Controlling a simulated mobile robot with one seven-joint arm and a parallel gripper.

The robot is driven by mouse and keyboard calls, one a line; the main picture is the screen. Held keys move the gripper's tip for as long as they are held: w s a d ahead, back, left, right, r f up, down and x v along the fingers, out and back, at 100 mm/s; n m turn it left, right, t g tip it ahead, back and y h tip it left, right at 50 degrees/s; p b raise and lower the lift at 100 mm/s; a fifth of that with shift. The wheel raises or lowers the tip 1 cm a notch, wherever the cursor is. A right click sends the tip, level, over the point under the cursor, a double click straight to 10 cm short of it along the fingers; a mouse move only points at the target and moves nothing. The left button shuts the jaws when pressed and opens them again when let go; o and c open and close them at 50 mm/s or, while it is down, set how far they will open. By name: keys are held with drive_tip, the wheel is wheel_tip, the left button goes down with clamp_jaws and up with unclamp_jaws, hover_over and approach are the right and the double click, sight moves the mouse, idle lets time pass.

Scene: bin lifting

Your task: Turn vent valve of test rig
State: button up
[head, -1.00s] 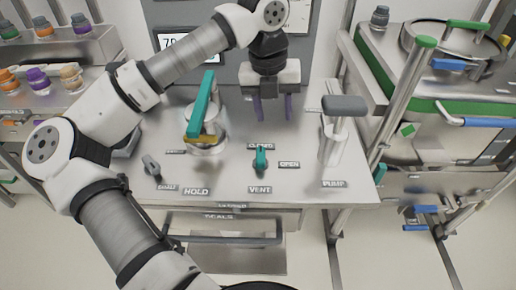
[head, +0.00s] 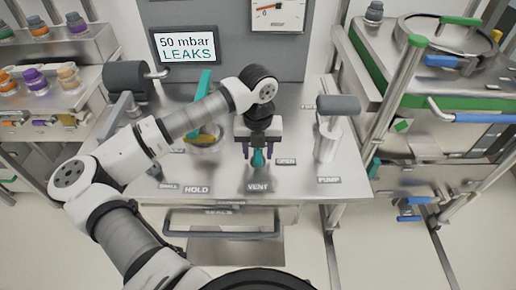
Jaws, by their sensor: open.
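The teal vent valve (head: 258,160) stands on the steel test rig top (head: 225,178), just behind the VENT label (head: 259,187). Only its lower part shows below my gripper; the rest is hidden, so I cannot tell its exact turn. My gripper (head: 258,152) points down over the valve, its two dark fingers apart, one on each side of it. I cannot tell whether the fingers touch it. The OPEN label (head: 286,161) is to the right of the valve. The display (head: 187,46) reads "50 mbar LEAKS".
A tall teal lever (head: 203,84) stands behind my arm at the left. A pump handle (head: 338,104) stands at the right of the rig. A dial gauge (head: 278,15) is on the back panel.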

drive_tip(key=shift+f, duration=0.3)
clamp_jaws()
